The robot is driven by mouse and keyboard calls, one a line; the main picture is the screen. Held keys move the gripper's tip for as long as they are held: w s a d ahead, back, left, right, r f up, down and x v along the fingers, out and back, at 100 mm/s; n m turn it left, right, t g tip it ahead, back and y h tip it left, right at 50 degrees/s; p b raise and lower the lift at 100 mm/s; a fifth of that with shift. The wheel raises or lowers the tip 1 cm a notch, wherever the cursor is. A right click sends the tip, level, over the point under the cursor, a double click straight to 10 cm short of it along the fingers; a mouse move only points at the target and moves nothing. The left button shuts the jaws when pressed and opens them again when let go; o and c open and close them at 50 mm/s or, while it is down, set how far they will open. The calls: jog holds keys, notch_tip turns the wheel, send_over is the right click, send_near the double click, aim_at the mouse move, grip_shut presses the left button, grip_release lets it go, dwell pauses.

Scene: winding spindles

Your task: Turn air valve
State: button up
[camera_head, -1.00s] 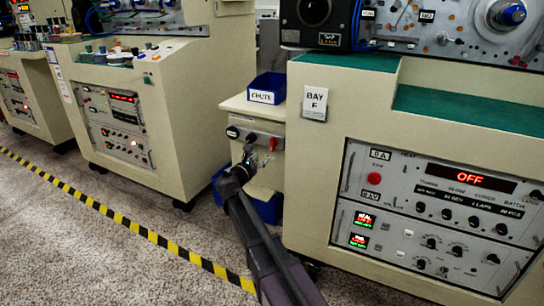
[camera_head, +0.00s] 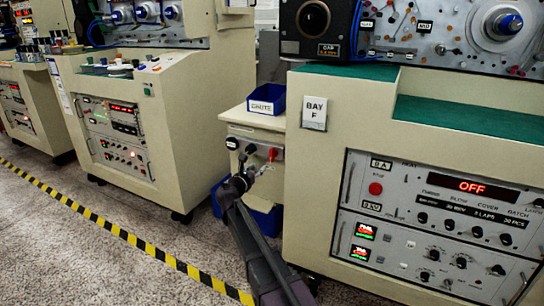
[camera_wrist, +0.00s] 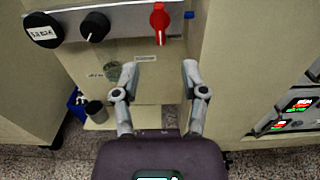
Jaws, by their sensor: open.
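A red valve handle (camera_head: 273,154) sits on the grey panel of the small cabinet between the machines. In the wrist view the red handle (camera_wrist: 159,22) points upright at the top, beyond and above my fingertips. My gripper (camera_head: 250,171) is in front of that panel, a little below and left of the handle in the head view. In the wrist view my gripper (camera_wrist: 161,70) is open, its two fingers spread apart with nothing between them. The fingers appear apart from the handle.
A black knob (camera_wrist: 95,27) and a round labelled black part (camera_wrist: 43,30) sit left of the handle. A blue chute bin (camera_head: 267,99) stands on the cabinet. The Bay F machine (camera_head: 300,210) stands close on the right. Open floor (camera_head: 60,240) lies at left.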

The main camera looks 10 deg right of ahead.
aim_at(271, 155)
jog(key=x, duration=1.2)
